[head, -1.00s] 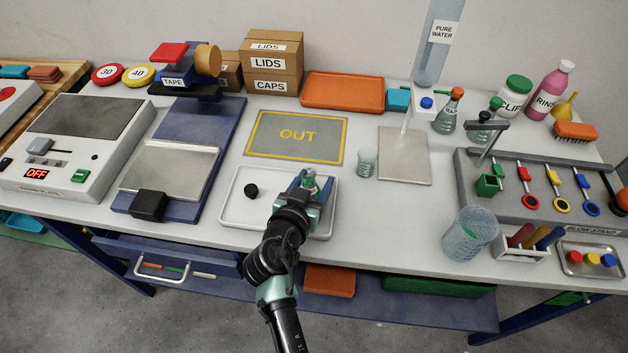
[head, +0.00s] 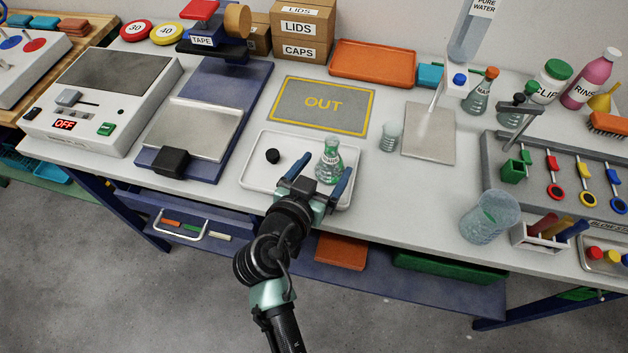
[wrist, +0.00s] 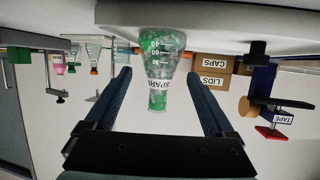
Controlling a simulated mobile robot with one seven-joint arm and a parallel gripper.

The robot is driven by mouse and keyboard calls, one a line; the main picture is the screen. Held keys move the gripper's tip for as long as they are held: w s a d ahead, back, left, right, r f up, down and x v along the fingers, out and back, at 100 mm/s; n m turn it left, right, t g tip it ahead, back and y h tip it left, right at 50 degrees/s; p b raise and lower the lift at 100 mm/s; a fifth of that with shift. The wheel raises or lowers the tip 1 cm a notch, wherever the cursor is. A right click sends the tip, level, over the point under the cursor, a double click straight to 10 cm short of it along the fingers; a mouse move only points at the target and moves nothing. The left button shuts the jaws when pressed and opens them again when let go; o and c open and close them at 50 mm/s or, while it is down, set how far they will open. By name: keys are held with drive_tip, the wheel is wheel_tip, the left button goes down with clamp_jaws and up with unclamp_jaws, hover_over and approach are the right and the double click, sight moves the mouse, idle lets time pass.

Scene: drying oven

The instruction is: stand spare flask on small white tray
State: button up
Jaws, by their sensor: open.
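The spare flask (head: 329,163) is a clear conical flask with green marks and a label. It stands upright on the right part of the small white tray (head: 258,180). My gripper (head: 319,177) is open at the tray's front right, its blue fingers spread to either side of the flask in the picture. In the wrist view, which is upside down, the flask (wrist: 160,68) shows between the two open fingers (wrist: 159,77), with a visible gap on each side. The flask's base meets the tray surface (wrist: 215,14) there.
A small black stopper (head: 272,156) lies on the tray's left part. The OUT mat (head: 290,118) lies behind the tray, a small beaker (head: 390,137) to the right. A scale-like blue stand (head: 215,145) is on the left.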

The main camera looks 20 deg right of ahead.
drive_tip(key=v, duration=0.5)
drive_tip(key=w+a+r+n+t+y, duration=0.1)
drive_tip(key=w+a+r+t, duration=0.15)
drive_tip(key=r, duration=0.65)
drive_tip(key=w+a+r+n+t+y, duration=0.1)
drive_tip(key=w+r+t+y, duration=0.15)
drive_tip(key=r, duration=0.65)
drive_tip(key=w+a+r+n+t+y, duration=0.1)
drive_tip(key=w+a+r+t, duration=0.15)
drive_tip(key=r, duration=0.65)
drive_tip(key=s+a+r+n+t+y+p, duration=0.1)
drive_tip(key=s+r+n+t, duration=0.1)
drive_tip(key=r, duration=0.8)
drive_tip(key=s+a+r+n+t+y+p, duration=0.2)
drive_tip(key=s+r+t, duration=0.2)
drive_tip(key=r, duration=0.7)
drive_tip(key=s+a+r+n+t+y+p, duration=0.1)
drive_tip(key=s+r+t, duration=0.3)
drive_tip(key=r, duration=0.7)
drive_tip(key=shift+s+a+n+y+p, duration=0.4)
drive_tip(key=shift+s+a+y+p, duration=0.3)
drive_tip(key=shift+s, duration=0.4)
